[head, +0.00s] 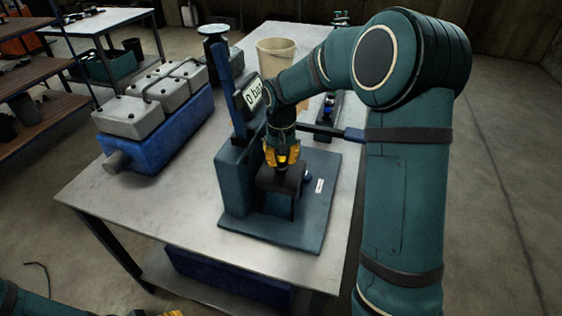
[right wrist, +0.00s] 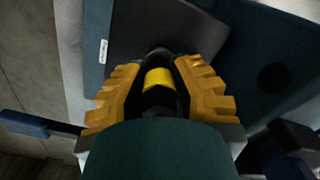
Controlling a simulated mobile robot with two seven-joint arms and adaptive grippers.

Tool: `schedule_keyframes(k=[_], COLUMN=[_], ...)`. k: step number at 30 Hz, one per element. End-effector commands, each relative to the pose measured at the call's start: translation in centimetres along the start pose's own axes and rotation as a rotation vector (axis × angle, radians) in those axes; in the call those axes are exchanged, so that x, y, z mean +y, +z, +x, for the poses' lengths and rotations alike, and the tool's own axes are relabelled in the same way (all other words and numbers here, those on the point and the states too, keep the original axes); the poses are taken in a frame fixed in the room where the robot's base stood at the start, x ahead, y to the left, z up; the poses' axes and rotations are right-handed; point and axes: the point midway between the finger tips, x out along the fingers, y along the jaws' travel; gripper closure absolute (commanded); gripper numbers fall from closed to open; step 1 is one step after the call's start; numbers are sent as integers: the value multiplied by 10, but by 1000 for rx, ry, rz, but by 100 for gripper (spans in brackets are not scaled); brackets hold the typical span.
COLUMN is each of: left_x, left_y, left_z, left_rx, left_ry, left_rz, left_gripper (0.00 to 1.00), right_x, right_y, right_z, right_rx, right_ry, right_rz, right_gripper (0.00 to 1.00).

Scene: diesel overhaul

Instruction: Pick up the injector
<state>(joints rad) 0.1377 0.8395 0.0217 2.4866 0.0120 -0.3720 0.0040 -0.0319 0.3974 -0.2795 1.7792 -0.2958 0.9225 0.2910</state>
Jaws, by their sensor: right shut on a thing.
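The injector shows in the right wrist view as a dark body with a yellow band (right wrist: 159,79), between the yellow fingers of my right gripper (right wrist: 160,88). In the head view my right gripper (head: 282,158) points down over the dark bracket (head: 283,179) of the teal test stand (head: 238,178) and is shut on the injector, which is mostly hidden there. I cannot tell whether the injector's lower end sits in the bracket. A yellow bit of my left gripper (head: 170,313) shows at the bottom edge; its fingers are cut off.
The stand has a "0 bar" display (head: 253,95), an upright blue lever and a side bar. A blue engine block (head: 170,140) with grey covers stands to the left on the metal table (head: 110,195). A beige bucket (head: 276,57) stands behind. The table's front left is clear.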

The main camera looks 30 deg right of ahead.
Motion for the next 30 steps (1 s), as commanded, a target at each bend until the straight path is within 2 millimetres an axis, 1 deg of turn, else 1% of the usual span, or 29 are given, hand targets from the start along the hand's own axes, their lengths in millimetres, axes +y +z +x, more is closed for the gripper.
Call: schedule_keyframes(k=[1, 5, 8, 22, 27, 30], left_x=[0, 1, 2, 5, 6, 6], left_y=[0, 0, -1, -2, -2, -2], left_z=[-1, -3, -5, -16, -18, -19], left_rx=[0, 0, 0, 0, 0, 0], left_ry=[0, 1, 1, 3, 4, 4], left_rz=[0, 0, 0, 0, 0, 0], left_gripper=[44, 44, 44, 44, 44, 44], right_x=[0, -1, 0, 0, 0, 0], right_y=[-1, -1, -1, -1, 0, 0], right_z=[-8, -27, -45, -135, -158, -166], right_rx=[5, 7, 7, 6, 5, 4], right_ry=[-2, -2, -2, -2, -2, -1], right_rz=[0, -1, 0, 0, 0, 0], right_gripper=[100, 100, 100, 100, 100, 100])
